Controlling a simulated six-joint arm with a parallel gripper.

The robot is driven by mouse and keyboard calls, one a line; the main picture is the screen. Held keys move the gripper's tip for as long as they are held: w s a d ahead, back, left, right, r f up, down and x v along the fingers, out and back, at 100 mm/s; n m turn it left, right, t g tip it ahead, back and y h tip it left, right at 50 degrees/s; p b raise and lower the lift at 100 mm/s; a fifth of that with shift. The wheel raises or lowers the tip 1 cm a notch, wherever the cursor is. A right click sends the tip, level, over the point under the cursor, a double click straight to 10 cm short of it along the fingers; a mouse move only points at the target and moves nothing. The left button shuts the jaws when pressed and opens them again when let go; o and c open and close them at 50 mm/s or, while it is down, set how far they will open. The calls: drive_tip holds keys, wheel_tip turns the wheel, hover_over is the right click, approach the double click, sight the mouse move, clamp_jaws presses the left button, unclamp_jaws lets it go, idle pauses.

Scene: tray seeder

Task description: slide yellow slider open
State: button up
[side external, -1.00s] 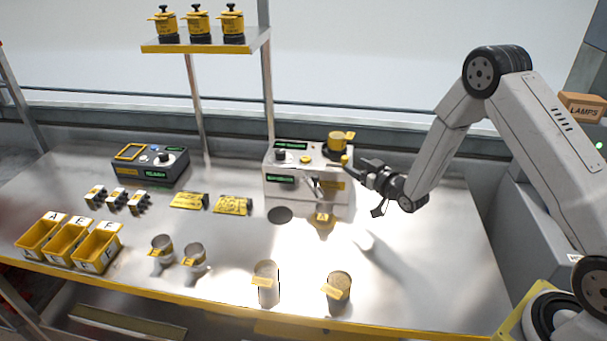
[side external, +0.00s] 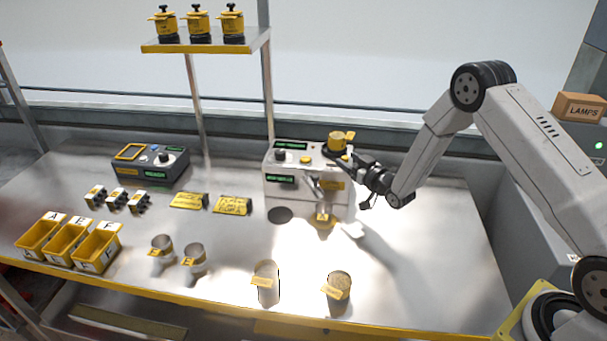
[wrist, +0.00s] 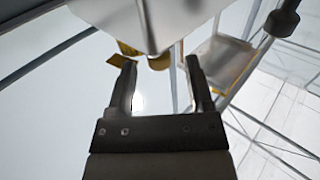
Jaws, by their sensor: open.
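A white machine (side external: 278,192) with green displays stands at the back of the bench. A yellow part (side external: 333,184) shows low on its right side, partly behind my gripper; it is likely the yellow slider, but its position is unclear. My gripper (side external: 357,172) is close to the machine's right side. In the wrist view, my gripper (wrist: 161,65) has its two fingers apart with nothing clearly held. Beyond the fingertips are a pale machine body and yellow parts (wrist: 127,52). I cannot tell whether a finger touches the slider.
A yellow cup (side external: 336,141) sits on top of the machine. Metal cups (side external: 340,283) stand along the front. Yellow bins (side external: 98,248), seed packets (side external: 233,206) and a dark device (side external: 150,168) are to the left. The bench right of the machine is clear.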

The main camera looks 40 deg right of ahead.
sight(347, 160)
drive_tip(key=shift+w, duration=2)
drive_tip(key=shift+c, duration=0.2)
clamp_jaws()
